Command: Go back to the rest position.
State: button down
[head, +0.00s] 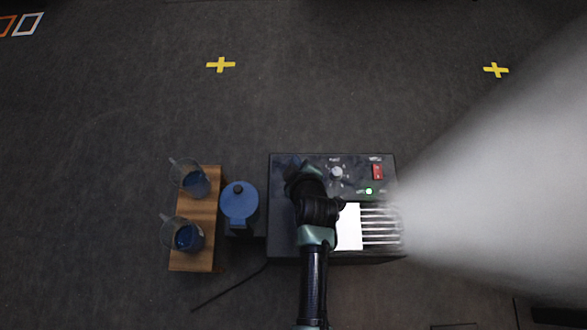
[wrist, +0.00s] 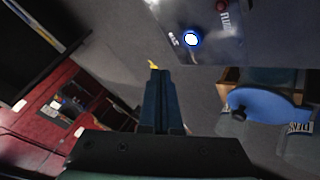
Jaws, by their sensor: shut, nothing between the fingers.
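My gripper (wrist: 161,75) is shut and empty, its two dark fingers together in the wrist view. In the head view my arm reaches up from the bottom edge over the black machine (head: 283,163), and its end covers the left part of the machine's top. The wrist view shows a lit white button with a blue ring (wrist: 190,39) on the machine's panel, apart from the fingertips. A red part (wrist: 222,5) sits beyond it at the top edge. In the head view a grey knob (head: 337,172), a red switch (head: 377,172) and a lit green lamp (head: 369,191) show on the panel.
Thick white fog (head: 500,170) spreads right from the machine's vents (head: 380,227). A blue-lidded container (head: 239,203) stands left of the machine. Open floor with yellow crosses (head: 221,65) lies above.

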dwell(0.7)
jog(key=w+a+r+m+t, duration=0.1)
jog(key=w+r, duration=0.2)
jog(key=r, duration=0.3)
jog(key=w+r+m+t+p, duration=0.1)
jog(key=w+r+t, duration=0.15)
jog(key=r, duration=0.35)
jog(key=w+a+r+t, duration=0.1)
jog(key=w+r, duration=0.3)
jog(key=r, duration=0.2)
notch_tip(320, 180, up, 26)
jog(key=w+m+t+p, duration=0.2)
jog(key=m+t, duration=0.2)
jog(key=t, duration=0.1)
jog(key=s+d+r+m+t+h+p, duration=0.1)
jog(key=s+r+m+t, duration=0.15)
jog(key=s+r, duration=0.6)
jog(key=s+r+m+t, duration=0.1)
jog(key=s+r+t, duration=0.2)
jog(key=r, duration=1.1)
jog(key=s+d+r+m+t+h+p, duration=0.1)
jog(key=s+r+m+t, duration=0.15)
jog(key=s+r, duration=0.6)
notch_tip(320, 180, up, 41)
jog(key=w+p, duration=0.2)
jog(key=p, duration=3.6)
jog(key=shift+w+a+f+n+t, duration=0.2)
jog(key=shift+a+n+t, duration=0.1)
jog(key=shift+t, duration=0.15)
jog(key=shift+f, duration=0.1)
